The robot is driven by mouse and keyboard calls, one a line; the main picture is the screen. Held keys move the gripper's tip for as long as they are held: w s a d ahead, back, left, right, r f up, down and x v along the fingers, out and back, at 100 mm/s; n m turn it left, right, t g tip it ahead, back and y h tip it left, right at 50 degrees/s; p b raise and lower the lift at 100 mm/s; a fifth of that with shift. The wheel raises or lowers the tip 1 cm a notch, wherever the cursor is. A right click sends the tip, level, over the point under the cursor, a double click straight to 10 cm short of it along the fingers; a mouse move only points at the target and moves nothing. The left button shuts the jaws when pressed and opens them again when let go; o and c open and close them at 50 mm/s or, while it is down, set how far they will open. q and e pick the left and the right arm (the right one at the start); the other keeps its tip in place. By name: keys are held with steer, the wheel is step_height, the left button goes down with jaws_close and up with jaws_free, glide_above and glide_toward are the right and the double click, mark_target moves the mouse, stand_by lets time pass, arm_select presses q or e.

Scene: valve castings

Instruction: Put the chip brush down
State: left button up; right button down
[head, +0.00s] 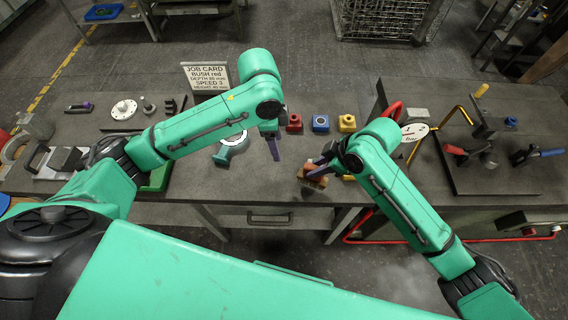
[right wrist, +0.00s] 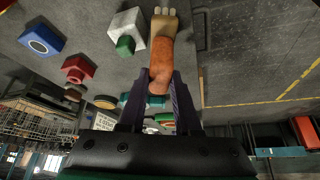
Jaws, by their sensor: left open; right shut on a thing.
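The chip brush (head: 314,183) has an orange-brown body and shows at the front edge of the bench in the head view. In the right wrist view the chip brush (right wrist: 162,62) runs up from between the fingers, with a pale end at the top. My right gripper (head: 318,169) is shut on it; its purple fingers (right wrist: 160,100) lie on both sides. I cannot tell whether the brush touches the bench. My left gripper (head: 275,148) is open and empty, pointing down above the bench, left of the brush.
Red (head: 294,122), blue (head: 320,123) and yellow (head: 347,123) blocks stand in a row behind the brush. A job card (head: 206,78) stands at the back. A gauge (head: 414,132) and valve fixture (head: 485,155) are right.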

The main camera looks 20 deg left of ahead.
steer(key=a+f, duration=0.1)
steer(key=a, duration=0.2)
steer(key=w+a+f, duration=0.1)
steer(key=a, duration=0.2)
steer(key=a+f, duration=0.1)
steer(key=a, duration=0.2)
steer(key=shift+w+a+f, duration=0.1)
steer(key=shift+w+f, duration=0.1)
steer(key=shift+f, duration=0.05)
steer(key=shift+f, duration=0.1)
steer(key=c, duration=0.6)
jaws_free()
steer(key=v, duration=1.2)
